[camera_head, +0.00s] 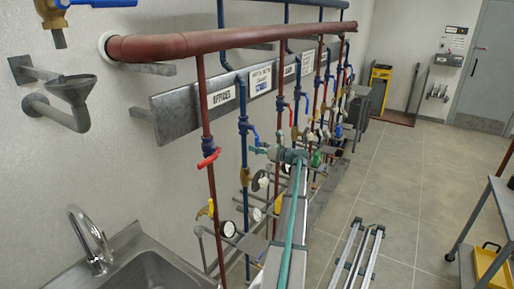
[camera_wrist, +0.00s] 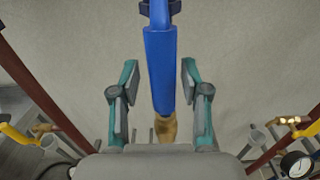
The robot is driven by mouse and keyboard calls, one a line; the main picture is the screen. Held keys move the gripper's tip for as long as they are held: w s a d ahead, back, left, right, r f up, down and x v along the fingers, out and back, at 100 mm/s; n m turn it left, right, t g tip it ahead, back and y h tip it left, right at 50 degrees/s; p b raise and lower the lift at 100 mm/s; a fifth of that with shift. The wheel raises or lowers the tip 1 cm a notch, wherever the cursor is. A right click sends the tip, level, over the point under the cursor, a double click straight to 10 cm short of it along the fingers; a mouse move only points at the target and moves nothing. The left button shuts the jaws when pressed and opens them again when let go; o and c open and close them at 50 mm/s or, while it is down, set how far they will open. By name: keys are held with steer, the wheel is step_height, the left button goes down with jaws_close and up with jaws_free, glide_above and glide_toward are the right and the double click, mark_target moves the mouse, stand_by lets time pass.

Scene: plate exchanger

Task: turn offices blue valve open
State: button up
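In the head view the OFFICES label (camera_head: 221,97) sits on a grey wall plate. A blue pipe (camera_head: 243,105) runs down just right of it and carries a valve with a blue lever handle (camera_head: 255,135). My gripper (camera_head: 260,150) is close beside this valve. In the wrist view a long blue handle (camera_wrist: 160,65) runs from the top edge down to a brass part (camera_wrist: 166,128). My gripper (camera_wrist: 158,88) is open, with one teal finger on each side of the handle and a gap at each side.
A red lever (camera_head: 209,158) is on the red pipe to the left. More red and blue pipes stand close to the right. A gauge (camera_wrist: 295,164) and yellow levers (camera_wrist: 18,134) flank my gripper.

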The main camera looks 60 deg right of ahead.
stand_by(0.3)
steer(key=s, duration=1.2)
steer(key=shift+w, duration=0.15)
steer(key=w, duration=1.1)
steer(key=shift+w+d, duration=0.1)
steer(key=shift+w, duration=0.3)
steer(key=shift+d, duration=0.1)
